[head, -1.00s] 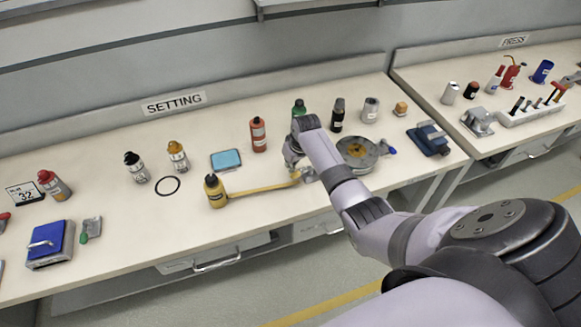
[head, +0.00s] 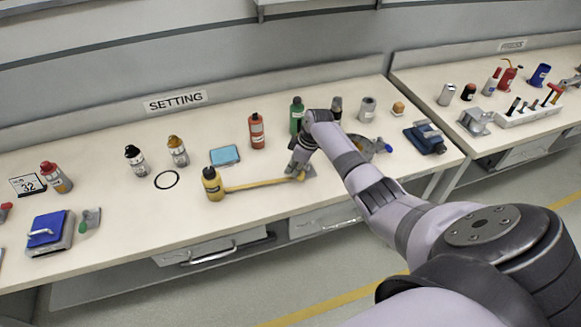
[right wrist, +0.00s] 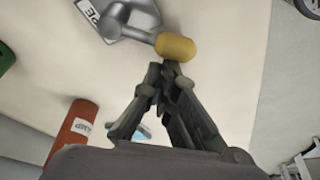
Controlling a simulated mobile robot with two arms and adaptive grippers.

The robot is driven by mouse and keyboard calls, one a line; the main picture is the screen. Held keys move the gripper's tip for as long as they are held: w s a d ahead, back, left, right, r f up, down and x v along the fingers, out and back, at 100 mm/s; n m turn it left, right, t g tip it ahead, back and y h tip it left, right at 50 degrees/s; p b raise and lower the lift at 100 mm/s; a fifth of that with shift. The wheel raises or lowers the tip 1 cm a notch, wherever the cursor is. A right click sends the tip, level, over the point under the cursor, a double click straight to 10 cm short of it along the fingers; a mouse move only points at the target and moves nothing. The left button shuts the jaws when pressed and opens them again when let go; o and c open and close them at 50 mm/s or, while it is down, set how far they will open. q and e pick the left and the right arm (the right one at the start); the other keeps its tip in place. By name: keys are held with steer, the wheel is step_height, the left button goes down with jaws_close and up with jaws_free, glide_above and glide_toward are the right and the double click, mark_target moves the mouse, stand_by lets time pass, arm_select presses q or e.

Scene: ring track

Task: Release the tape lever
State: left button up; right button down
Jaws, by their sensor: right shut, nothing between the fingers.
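The tape lever shows in the right wrist view as a grey metal arm with a yellow knob (right wrist: 175,46), on a small metal base (right wrist: 117,17) with a white label. In the head view this base (head: 310,170) sits at the right end of a yellow strip (head: 255,185) on the SETTING bench. My right gripper (head: 297,172) points down at it. In the wrist view its fingers (right wrist: 164,70) are shut and empty, with the tips right beside the knob; I cannot tell whether they touch it. My left gripper is not in view.
A yellow bottle (head: 212,184) stands at the strip's left end. Red (head: 257,132) and green (head: 296,116) bottles stand behind the gripper. A round metal fixture with a blue handle (head: 388,147) is partly hidden by my arm. The bench front before the strip is clear.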

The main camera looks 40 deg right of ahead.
mark_target(303, 177)
steer(key=shift+s+d+n, duration=0.1)
steer(key=shift+s+n, duration=0.3)
steer(key=shift+n, duration=0.2)
steer(key=shift+s+n+b, duration=0.25)
steer(key=shift+n+b, duration=0.05)
steer(key=shift+n, duration=0.1)
steer(key=n, duration=0.1)
steer(key=s+n+g+y+b, duration=0.1)
steer(key=n, duration=0.1)
steer(key=shift+s+d, duration=0.25)
steer(key=shift+d, duration=0.15)
steer(key=shift+s+d+n+b, duration=0.15)
steer(key=shift+s+n+b, duration=0.2)
steer(key=shift+n, duration=0.35)
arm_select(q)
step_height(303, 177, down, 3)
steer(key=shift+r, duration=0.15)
arm_select(e)
steer(key=shift+s+d, duration=0.15)
steer(key=shift+r, duration=0.1)
